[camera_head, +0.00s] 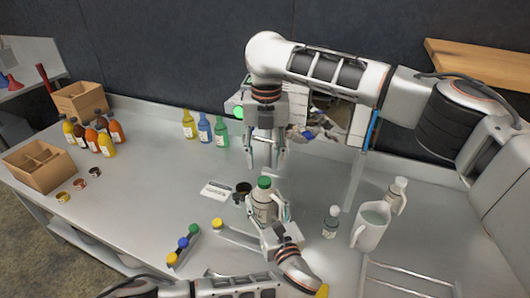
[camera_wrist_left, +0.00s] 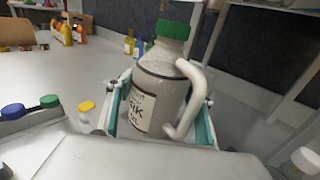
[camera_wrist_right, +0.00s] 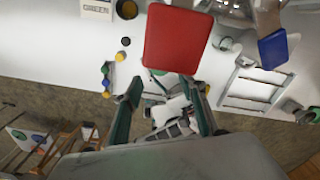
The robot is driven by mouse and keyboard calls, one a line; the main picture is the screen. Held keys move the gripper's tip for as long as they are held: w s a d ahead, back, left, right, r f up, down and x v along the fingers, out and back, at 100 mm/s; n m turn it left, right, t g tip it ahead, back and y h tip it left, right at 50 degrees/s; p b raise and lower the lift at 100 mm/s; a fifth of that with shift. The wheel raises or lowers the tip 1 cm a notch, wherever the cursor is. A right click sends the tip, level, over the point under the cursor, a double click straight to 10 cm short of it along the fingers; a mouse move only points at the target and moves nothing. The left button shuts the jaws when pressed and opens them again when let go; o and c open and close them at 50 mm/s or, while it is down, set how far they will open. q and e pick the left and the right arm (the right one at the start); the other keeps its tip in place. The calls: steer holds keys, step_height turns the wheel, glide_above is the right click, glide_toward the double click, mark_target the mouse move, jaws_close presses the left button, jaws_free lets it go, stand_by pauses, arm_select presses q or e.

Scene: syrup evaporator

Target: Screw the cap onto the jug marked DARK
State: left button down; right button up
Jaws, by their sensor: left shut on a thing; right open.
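The jug (camera_head: 263,210) is a pale grey-brown bottle with a white handle and a label. It stands upright, and in the left wrist view the jug (camera_wrist_left: 165,88) shows label letters ending in K. A green cap (camera_head: 264,182) sits on its mouth; the cap (camera_wrist_left: 174,29) looks level, but I cannot tell how tight it is. My left gripper (camera_head: 267,208) is shut around the jug's body. My right gripper (camera_head: 267,162) is open and empty, pointing down above the cap, apart from it.
Blue, green and yellow caps (camera_head: 183,243) lie left of the jug. A white pitcher (camera_head: 370,228), a small bottle (camera_head: 331,224) and another jug (camera_head: 397,192) stand right. Coloured bottles (camera_head: 204,128) stand at the back. A red panel (camera_wrist_right: 185,38) blocks part of the right wrist view.

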mark_target(265, 180)
steer(key=shift+f, duration=3.15)
steer(key=shift+c, duration=0.4)
jaws_close()
steer(key=m, duration=0.4)
steer(key=shift+m, duration=0.3)
steer(key=m, duration=0.5)
